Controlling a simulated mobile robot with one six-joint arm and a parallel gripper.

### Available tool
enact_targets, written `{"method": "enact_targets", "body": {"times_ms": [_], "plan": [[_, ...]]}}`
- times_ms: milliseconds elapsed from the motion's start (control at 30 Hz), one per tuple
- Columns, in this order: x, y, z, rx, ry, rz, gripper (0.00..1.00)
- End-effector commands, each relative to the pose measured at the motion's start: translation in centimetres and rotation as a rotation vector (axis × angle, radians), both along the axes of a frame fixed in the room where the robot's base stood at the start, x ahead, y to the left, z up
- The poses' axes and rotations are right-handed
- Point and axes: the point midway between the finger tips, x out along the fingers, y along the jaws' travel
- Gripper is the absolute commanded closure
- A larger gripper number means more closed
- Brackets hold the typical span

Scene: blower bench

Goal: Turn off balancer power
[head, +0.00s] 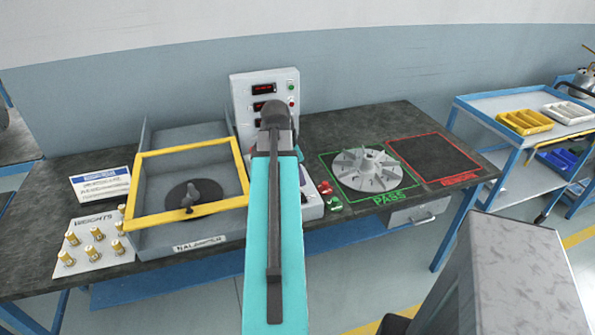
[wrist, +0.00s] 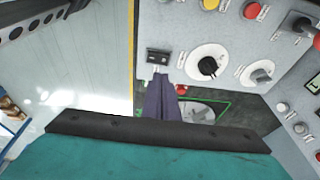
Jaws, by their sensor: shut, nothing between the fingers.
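The balancer's control panel (head: 264,89) stands upright at the back of the bench, with red lit displays, a green button and a red button; my arm hides its lower part. The wrist view shows a grey panel (wrist: 228,32) with a small black switch (wrist: 158,56), a round black knob on a white dial (wrist: 207,66), another knob (wrist: 258,75) and coloured buttons. I cannot read which control is power. My gripper (wrist: 161,84) is shut and empty, its tips just by the black switch; I cannot tell whether they touch. My arm hides it in the head view.
A yellow-framed guard (head: 189,214) over the balancer bed is on the left. A weights board (head: 94,248) stands at the front left. A finned impeller (head: 366,168) lies in the green PASS square, beside an empty red square (head: 433,158). A blue cart (head: 496,105) stands at right.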

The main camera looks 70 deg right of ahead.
Motion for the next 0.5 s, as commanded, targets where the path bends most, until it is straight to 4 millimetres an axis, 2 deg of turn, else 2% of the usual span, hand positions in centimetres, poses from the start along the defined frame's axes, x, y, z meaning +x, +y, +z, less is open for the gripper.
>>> {"method": "enact_targets", "body": {"times_ms": [500], "plan": [[0.1,-0.4,-3.9,0.001,0.001,0.001,1.00]]}}
